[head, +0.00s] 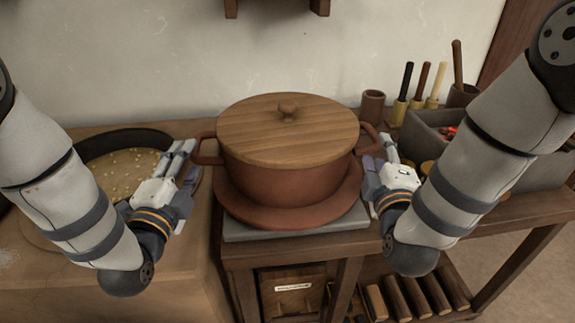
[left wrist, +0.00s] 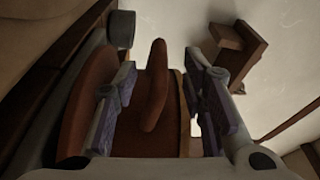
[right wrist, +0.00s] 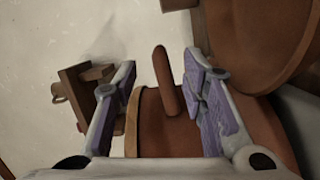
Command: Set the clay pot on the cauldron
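The clay pot (head: 285,182) is reddish brown with a flat wooden lid (head: 285,125) and two side handles. It stands upright on a wide reddish-brown dish (head: 290,214). My left gripper (head: 188,160) is at its left handle (head: 207,150); in the left wrist view the handle (left wrist: 155,85) lies between the spread fingers, with gaps. My right gripper (head: 380,165) is at the right handle; in the right wrist view that handle (right wrist: 164,80) also lies between spread fingers. A dark-rimmed round vessel (head: 125,140) with speckled tan contents is at left; I cannot tell whether it is the cauldron.
A grey slab (head: 300,232) lies under the dish on a wooden stand. Right of the pot are a brown cup (head: 372,106), several upright tools and a grey bin (head: 440,128). A wall is close behind. A lower shelf holds several wooden rolls.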

